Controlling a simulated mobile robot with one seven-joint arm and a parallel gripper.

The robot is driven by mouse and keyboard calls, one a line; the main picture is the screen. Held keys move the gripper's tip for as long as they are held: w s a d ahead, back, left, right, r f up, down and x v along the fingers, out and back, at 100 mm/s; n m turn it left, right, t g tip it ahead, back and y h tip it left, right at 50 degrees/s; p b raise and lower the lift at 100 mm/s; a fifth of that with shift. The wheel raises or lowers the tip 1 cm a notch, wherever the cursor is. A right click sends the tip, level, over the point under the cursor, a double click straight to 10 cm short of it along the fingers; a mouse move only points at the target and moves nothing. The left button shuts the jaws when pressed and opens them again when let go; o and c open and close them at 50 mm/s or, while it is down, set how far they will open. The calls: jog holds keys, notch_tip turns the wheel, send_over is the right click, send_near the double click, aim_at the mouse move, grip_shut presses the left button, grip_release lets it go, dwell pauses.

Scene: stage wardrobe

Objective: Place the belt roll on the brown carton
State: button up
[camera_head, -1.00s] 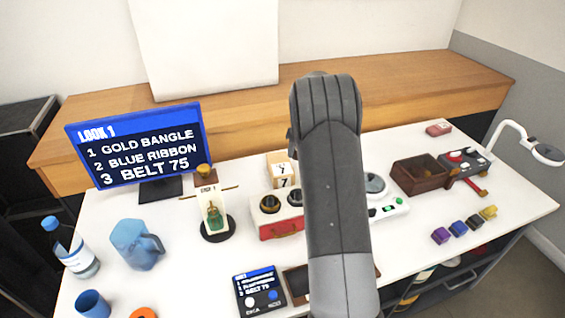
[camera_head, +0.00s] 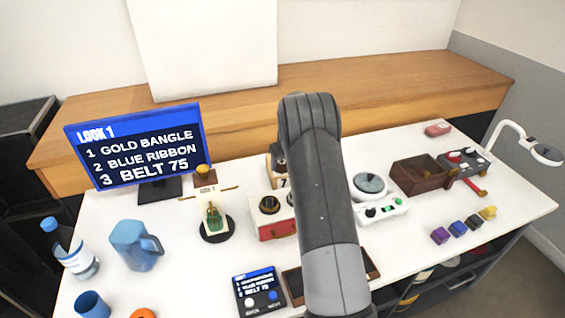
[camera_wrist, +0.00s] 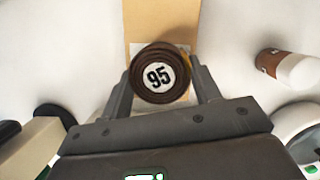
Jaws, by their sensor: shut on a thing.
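My gripper (camera_wrist: 160,98) is shut on a dark brown belt roll (camera_wrist: 158,78) with a white "95" label, seen in the wrist view. The roll is upright between both fingers, its label facing the camera. A tan surface (camera_wrist: 160,18), apparently the brown carton, lies below and beyond the roll; I cannot tell whether they touch. In the head view, a tan carton (camera_head: 271,176) stands behind the cream and red box, partly hidden by my arm. My gripper and the held roll are mostly hidden there.
The cream and red box (camera_head: 265,229) bears dark round pieces. A dial device (camera_head: 370,188) and an open wooden box (camera_head: 421,174) stand right of my arm. The display stand (camera_head: 214,214) and the screen (camera_head: 135,145), reading "BELT 75", stand left. A white and brown cylinder (camera_wrist: 296,70) lies at right in the wrist view.

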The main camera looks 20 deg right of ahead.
jog(key=shift+f, duration=0.1)
jog(key=o, duration=1)
jog(key=shift+o, duration=0.2)
